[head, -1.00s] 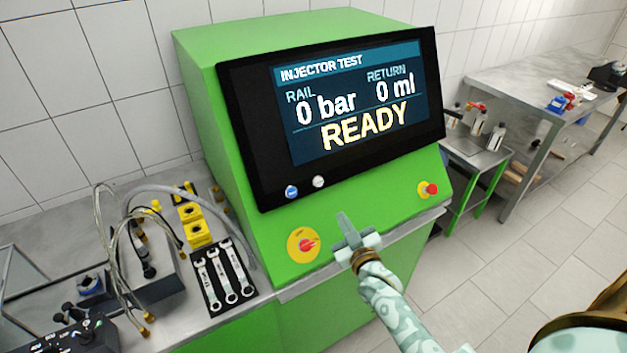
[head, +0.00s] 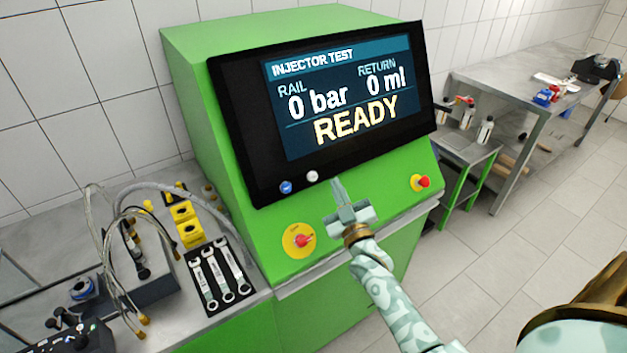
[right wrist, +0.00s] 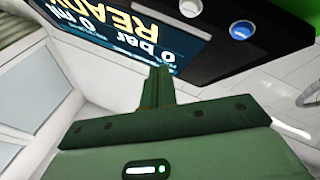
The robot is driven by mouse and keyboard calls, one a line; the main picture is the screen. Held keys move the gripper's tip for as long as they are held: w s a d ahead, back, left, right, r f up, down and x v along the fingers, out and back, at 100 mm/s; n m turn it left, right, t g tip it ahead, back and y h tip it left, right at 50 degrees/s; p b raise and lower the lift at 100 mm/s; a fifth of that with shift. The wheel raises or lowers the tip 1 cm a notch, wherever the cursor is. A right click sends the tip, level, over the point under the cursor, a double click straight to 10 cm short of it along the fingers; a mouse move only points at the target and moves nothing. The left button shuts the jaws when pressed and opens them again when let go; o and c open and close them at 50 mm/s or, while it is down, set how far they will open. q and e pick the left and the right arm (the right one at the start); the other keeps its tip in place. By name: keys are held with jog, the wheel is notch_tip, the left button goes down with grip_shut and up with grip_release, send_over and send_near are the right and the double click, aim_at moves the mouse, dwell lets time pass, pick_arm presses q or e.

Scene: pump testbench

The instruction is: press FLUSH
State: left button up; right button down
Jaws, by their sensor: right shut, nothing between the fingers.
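The green test bench carries a black screen panel (head: 330,108) that reads READY, 0 bar and 0 ml. A blue button (head: 286,187) and a white button (head: 313,176) sit on its lower bezel. Any lettering on them is too small to read. Both the blue button (right wrist: 242,30) and the white button (right wrist: 190,7) show in the right wrist view. My right gripper (head: 337,181) is shut and empty, its tips just right of the white button in the picture, apparently not touching it. The closed fingers (right wrist: 159,72) also show in the right wrist view. My left gripper is out of view.
A red knob on a yellow disc (head: 301,241) is on the sloped front, left of my right gripper. Another red knob (head: 422,182) is at the right. Wrenches (head: 221,276) and hoses lie on the left worktop.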

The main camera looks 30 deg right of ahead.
aim_at(313, 176)
jog(key=w+f+b, duration=0.3)
jog(key=w+b, duration=0.2)
jog(key=w, duration=0.1)
jog(key=shift+w+a, duration=0.25)
jog(key=shift+w+f+b, duration=0.1)
jog(key=shift+f+b, duration=0.05)
jog(key=shift+b, duration=0.15)
dwell(1.6)
jog(key=shift+w+f, duration=0.15)
jog(key=shift+w, duration=0.15)
